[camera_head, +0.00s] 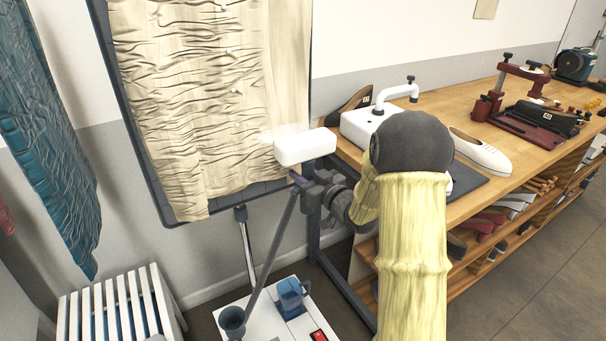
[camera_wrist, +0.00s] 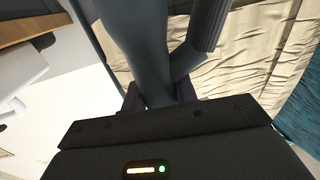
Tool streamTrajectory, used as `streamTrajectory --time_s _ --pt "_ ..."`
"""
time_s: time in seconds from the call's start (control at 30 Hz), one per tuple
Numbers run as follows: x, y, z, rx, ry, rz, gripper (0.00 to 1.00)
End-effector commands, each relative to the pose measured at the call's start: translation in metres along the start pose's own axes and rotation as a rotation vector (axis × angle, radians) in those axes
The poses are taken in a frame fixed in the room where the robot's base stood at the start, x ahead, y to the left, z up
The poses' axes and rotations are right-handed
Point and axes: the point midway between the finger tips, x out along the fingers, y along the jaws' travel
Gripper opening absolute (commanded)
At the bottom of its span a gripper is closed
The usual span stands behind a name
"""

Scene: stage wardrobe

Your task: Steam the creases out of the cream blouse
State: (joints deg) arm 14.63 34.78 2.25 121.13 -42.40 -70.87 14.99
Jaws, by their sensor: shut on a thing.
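The cream blouse (camera_head: 190,100) hangs against a dark upright board. Its left and middle parts are heavily creased, while a strip along its right side looks smooth. It also shows in the wrist view (camera_wrist: 262,50). My gripper (camera_head: 312,185) is shut on the steamer's handle (camera_wrist: 150,50). The white steamer head (camera_head: 304,147) is at the blouse's lower right edge, with a faint pale haze at its left end. I cannot tell if it touches the cloth. The steamer's hose (camera_head: 272,257) runs down to the white base unit (camera_head: 280,318).
A wooden workbench (camera_head: 465,70) with a white machine, shoe forms and red tools stands at right. Shelves under it hold shoes. A teal garment (camera_head: 45,130) hangs at far left above a white slatted crate (camera_head: 115,305). The steamer base stands on the floor close below my arm.

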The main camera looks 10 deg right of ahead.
Motion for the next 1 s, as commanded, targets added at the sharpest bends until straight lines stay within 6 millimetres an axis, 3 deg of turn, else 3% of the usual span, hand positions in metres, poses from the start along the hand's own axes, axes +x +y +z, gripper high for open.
streamTrajectory --time_s 0.53,1.0 --pt "0.001 -0.001 0.007 -0.001 0.003 -0.003 0.00" --pt "0.001 -0.001 0.028 -0.001 0.002 -0.002 0.00"
